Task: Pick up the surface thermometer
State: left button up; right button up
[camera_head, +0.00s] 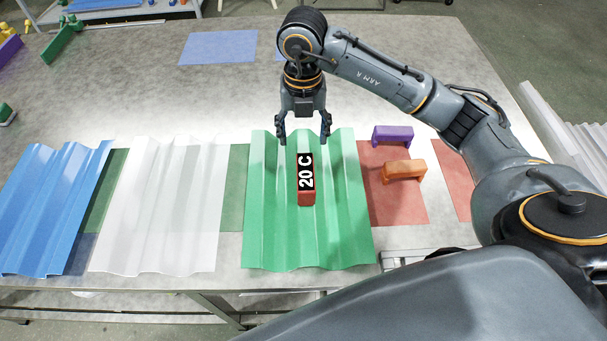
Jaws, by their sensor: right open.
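The surface thermometer (306,180) is a small red block with a black face reading "20 C". It rests on the green corrugated sheet (265,215), near the sheet's middle. My right gripper (304,138) is open and empty, pointing down. In the picture its fingertips lie just above the thermometer's far end, apart from it; their exact height over the sheet is hard to tell. My left gripper is not in view.
A white corrugated sheet (160,205) and a blue one (50,210) lie to the left. A purple block (392,134) and an orange block (404,170) stand on a red mat (400,208) at right. The grey table (130,95) is mostly clear behind the sheets.

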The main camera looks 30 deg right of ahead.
aim_at(305, 171)
jog(key=f, duration=0.4)
jog(key=f+p, duration=0.1)
jog(key=f, duration=0.3)
jog(key=shift+s, duration=0.2)
jog(key=f+p, duration=0.1)
jog(key=f, duration=0.1)
jog(key=s+f+p, duration=0.1)
jog(key=f, duration=0.1)
jog(key=shift+s+a+f, duration=0.1)
jog(key=shift+f, duration=0.5)
jog(key=c, duration=1.3)
jog(key=shift+r, duration=0.1)
grip_shut()
jog(key=shift+r, duration=0.1)
